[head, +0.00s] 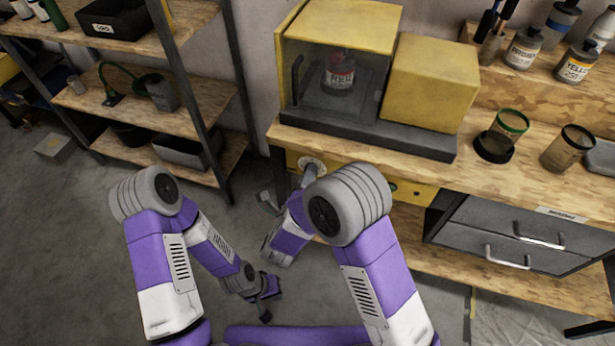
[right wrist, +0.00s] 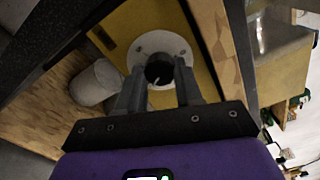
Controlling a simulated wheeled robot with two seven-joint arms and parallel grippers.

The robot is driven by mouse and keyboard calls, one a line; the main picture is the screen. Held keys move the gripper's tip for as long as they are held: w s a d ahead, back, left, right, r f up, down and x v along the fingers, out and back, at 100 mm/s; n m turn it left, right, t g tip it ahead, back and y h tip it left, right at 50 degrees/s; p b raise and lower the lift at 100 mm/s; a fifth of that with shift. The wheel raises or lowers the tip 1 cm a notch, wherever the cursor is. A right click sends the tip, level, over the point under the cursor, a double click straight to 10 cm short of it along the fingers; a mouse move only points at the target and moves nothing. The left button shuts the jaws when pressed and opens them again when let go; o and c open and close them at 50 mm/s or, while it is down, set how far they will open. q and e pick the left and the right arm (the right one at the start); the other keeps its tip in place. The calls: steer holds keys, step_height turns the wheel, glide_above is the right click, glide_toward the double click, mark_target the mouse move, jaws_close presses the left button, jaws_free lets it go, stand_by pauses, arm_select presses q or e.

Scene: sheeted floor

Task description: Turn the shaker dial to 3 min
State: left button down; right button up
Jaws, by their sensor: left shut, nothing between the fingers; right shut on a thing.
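The shaker is a yellow cabinet (head: 345,25) with a clear front window and a paint can (head: 338,76) inside. Its round white dial plate (head: 311,162) is on a yellow panel under the bench top. In the right wrist view, the dial plate (right wrist: 150,43) has small dark marks, and a dark knob (right wrist: 158,68) with a pale pointer line is at its centre. My right gripper (right wrist: 160,88) is shut on the knob, one finger on each side. In the head view, my forearm partly hides the right gripper (head: 309,177). My left gripper (head: 266,302) is shut and empty, low over the floor.
A second yellow box (head: 430,80) stands right of the window. Cups (head: 567,148) and bottles (head: 577,62) stand on the bench at right. Grey drawers (head: 505,235) are below. A shelf rack (head: 150,110) stands at left. The floor between is clear.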

stand_by(0.4)
steer(key=o, duration=1)
steer(key=shift+o, duration=0.2)
steer(key=p+v, duration=0.1)
steer(key=v, duration=0.6)
steer(key=shift+s, duration=0.3)
steer(key=shift+a, duration=0.1)
